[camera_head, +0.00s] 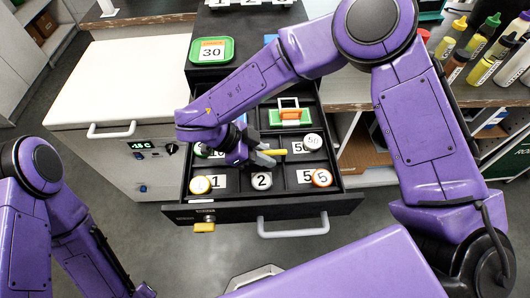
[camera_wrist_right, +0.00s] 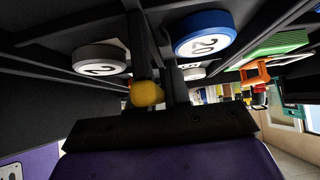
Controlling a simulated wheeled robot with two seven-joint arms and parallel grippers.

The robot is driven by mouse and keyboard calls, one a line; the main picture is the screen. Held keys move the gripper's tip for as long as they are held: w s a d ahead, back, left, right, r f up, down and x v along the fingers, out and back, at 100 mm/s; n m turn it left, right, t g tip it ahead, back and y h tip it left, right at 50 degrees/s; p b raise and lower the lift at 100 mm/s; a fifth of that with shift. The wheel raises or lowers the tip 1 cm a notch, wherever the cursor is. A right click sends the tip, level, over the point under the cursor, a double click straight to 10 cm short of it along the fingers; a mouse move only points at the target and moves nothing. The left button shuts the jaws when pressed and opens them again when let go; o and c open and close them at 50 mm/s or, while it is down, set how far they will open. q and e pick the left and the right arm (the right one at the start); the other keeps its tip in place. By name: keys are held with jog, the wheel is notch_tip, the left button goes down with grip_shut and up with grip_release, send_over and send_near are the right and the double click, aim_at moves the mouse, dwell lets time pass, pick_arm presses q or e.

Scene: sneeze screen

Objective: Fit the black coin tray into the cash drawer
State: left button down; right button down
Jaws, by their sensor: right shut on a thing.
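The black coin tray (camera_head: 235,183) lies within the outline of the open cash drawer (camera_head: 340,204); whether it is fully seated I cannot tell. Its compartments have number labels and round numbered tokens, such as the white 2 (camera_head: 261,181) and the orange-rimmed 5 (camera_head: 321,177). My right gripper (camera_head: 264,157) is over the tray's middle, shut on a yellow grip (camera_head: 275,152). The yellow grip also shows between the dark fingers in the right wrist view (camera_wrist_right: 147,93), with a blue-rimmed 20 token (camera_wrist_right: 205,34) beyond. My left gripper is outside the view.
A green bundle with an orange clip (camera_head: 289,115) lies in the drawer's back part. A green dish (camera_head: 211,50) is on the counter behind. A white-topped cabinet (camera_head: 120,80) stands left, and several bottles (camera_head: 484,60) stand right. A yellow tag (camera_head: 205,226) hangs at the drawer front.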

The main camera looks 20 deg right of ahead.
jog(key=c, duration=1)
grip_release()
jog(key=shift+a+r, duration=0.1)
jog(key=b+v, duration=0.1)
jog(key=v, duration=0.8)
jog(key=shift+w+a+r+b, duration=0.1)
jog(key=shift+a+r+b, duration=0.1)
jog(key=shift+a+b, duration=0.1)
jog(key=shift+a+r, duration=0.15)
jog(key=shift+r, duration=0.15)
